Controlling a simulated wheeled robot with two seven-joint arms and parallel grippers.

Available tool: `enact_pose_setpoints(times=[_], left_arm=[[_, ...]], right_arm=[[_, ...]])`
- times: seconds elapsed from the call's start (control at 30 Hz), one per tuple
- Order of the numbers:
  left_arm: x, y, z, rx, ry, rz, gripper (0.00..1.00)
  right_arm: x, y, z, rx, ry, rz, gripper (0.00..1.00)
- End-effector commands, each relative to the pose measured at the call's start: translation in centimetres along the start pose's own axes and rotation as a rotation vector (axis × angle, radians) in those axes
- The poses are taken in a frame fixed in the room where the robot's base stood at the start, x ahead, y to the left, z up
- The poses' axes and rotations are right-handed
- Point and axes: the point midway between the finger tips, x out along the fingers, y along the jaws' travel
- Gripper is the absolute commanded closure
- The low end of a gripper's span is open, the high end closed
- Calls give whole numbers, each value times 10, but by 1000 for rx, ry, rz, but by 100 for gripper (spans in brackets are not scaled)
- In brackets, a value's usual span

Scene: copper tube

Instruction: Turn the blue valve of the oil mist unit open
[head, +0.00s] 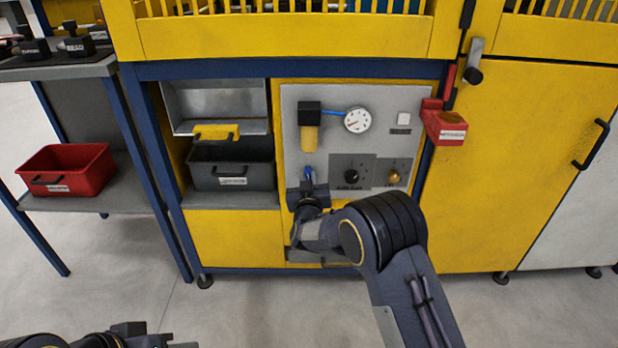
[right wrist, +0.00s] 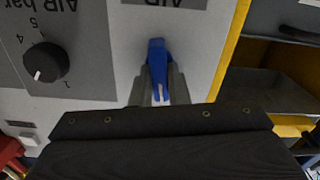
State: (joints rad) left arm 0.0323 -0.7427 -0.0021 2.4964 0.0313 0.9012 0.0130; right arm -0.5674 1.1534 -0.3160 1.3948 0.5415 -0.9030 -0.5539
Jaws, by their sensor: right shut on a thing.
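The blue valve (head: 308,174) is a small blue lever on the grey panel (head: 290,110) of the yellow machine, below the oil mist unit with its amber bowl (head: 310,138). In the right wrist view the blue lever (right wrist: 157,60) stands between my fingers. My right gripper (head: 308,188) is at the panel and is shut on the lever; its fingertips (right wrist: 158,88) show on both sides of it. The gripper hides the lower part of the valve in the head view. My left arm shows at the bottom left of the head view, and its jaws are unclear.
A round gauge (head: 357,120) and a black knob (head: 351,176) sit right of the valve. A dark grey bin (head: 232,178) stands in the shelf opening to the left. A red box (head: 445,128) hangs at the right post. The floor in front is clear.

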Motion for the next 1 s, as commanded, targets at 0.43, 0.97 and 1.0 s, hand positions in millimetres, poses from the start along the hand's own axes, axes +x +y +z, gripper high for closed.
enact_pose_setpoints(times=[0.43, 0.97, 1.0], left_arm=[[-18, 8, -9, 0, 0, 0, 64], [-28, 13, -14, 0, 0, 0, 64], [-29, 13, -14, 0, 0, 0, 64]], right_arm=[[0, -3, -1, -414, 1, -1, 100], [0, -6, 2, -919, 1, -2, 100], [0, -6, 2, -957, 1, -2, 100]])
